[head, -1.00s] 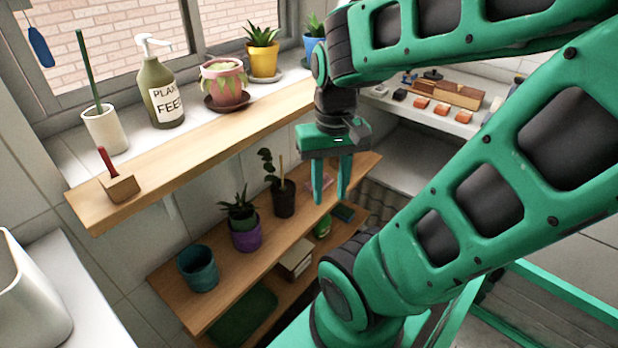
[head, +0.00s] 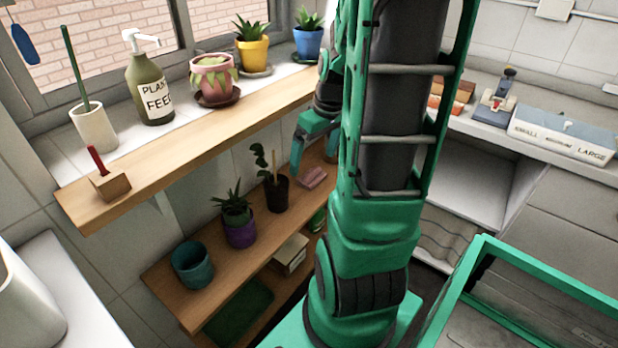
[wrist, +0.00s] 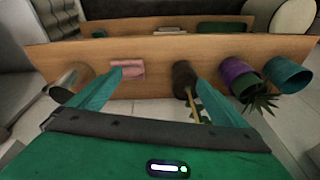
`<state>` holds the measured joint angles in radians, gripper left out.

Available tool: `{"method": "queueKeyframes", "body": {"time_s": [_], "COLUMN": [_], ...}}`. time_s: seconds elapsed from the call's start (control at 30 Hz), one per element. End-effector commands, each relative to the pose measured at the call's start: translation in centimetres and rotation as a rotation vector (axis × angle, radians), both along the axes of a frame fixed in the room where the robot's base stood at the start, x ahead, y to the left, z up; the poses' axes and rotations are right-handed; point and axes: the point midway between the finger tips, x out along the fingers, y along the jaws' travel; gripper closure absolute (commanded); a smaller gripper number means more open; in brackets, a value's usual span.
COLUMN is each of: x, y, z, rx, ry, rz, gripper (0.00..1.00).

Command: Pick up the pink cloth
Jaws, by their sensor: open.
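The pink cloth (head: 312,177) lies folded on the middle wooden shelf, to the right of the dark plant pot in the head view. In the wrist view the pink cloth (wrist: 127,69) shows on the shelf, close to the left fingertip in the picture. My gripper (head: 312,170) is partly hidden behind my arm in the head view. In the wrist view my gripper (wrist: 160,80) is open, with its teal fingers spread wide and nothing between them but shelf and part of the dark pot. I cannot tell whether a finger touches the cloth.
The dark pot (head: 276,193) with a stake, a purple pot (head: 240,234) and a teal pot (head: 193,266) share the shelf. An upper wooden shelf (head: 190,135) overhangs it. A metal-looking cup (wrist: 68,80) stands left of the cloth in the wrist view.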

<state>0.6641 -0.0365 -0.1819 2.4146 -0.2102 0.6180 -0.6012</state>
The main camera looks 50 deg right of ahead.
Motion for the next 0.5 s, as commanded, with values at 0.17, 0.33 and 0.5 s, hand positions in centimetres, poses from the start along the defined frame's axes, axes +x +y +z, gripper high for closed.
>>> {"method": "queueKeyframes", "body": {"time_s": [0.17, 0.33, 0.5], "x": [2.4, 3.5, 4.1], "y": [-5.0, -7.8, -8.8], "z": [-3.3, -5.0, -6.1], "rx": [-0.013, -0.034, -0.042], "ry": [-0.094, -0.162, -0.186], "rz": [0.099, 0.156, 0.177], "gripper": [0.03, 0.03, 0.03]}}
